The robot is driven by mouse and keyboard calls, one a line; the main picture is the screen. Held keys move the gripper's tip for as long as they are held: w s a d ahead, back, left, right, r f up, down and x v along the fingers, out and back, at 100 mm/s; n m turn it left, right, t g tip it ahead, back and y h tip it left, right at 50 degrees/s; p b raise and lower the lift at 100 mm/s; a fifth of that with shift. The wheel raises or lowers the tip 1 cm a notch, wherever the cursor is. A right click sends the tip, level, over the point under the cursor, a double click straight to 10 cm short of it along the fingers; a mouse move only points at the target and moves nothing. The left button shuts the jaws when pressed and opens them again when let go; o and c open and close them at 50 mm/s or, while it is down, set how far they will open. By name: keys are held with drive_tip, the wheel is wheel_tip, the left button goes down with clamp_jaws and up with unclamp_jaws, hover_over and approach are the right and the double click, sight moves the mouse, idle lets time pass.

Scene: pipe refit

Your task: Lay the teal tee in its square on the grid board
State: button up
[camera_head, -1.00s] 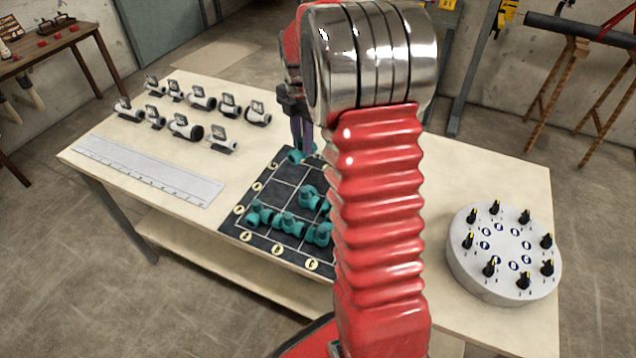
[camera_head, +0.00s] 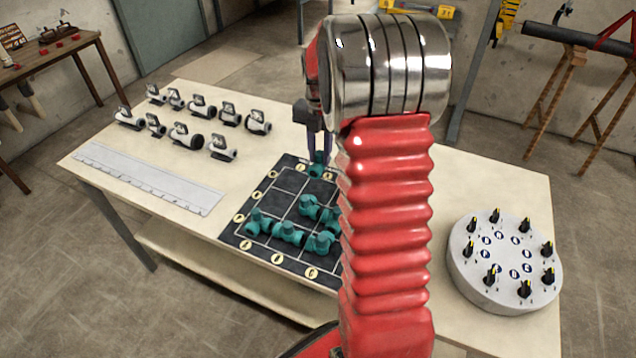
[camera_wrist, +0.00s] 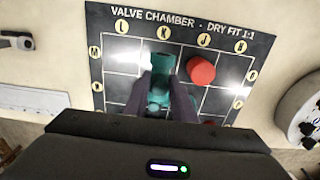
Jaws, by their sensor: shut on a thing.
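My gripper (camera_head: 319,150) is shut on a teal tee (camera_head: 317,170) at the far side of the dark grid board (camera_head: 262,203). In the wrist view the two fingers of my gripper (camera_wrist: 161,92) stand on either side of the tee (camera_wrist: 160,72). The tee is over the board (camera_wrist: 106,83), below the letter K. I cannot tell if it touches the board. Several other teal fittings (camera_head: 288,233) lie on the near part of the board. My red arm hides the board's right part in the head view.
A red disc (camera_wrist: 200,70) lies on the board right of the tee. A white ruler (camera_head: 150,180) lies left of the board. Several grey-white valve pieces (camera_head: 186,134) stand behind it. A round grey plate with black knobs (camera_head: 505,262) stands at the table's right.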

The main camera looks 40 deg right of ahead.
sight(320, 166)
drive_tip(key=shift+f, duration=2.35)
drive_tip(key=shift+f, duration=1.9)
drive_tip(key=shift+f, duration=0.1)
drive_tip(key=o, duration=1.1)
drive_tip(key=shift+c, duration=0.2)
wheel_tip(320, 166, up, 12)
drive_tip(key=shift+r, duration=0.15)
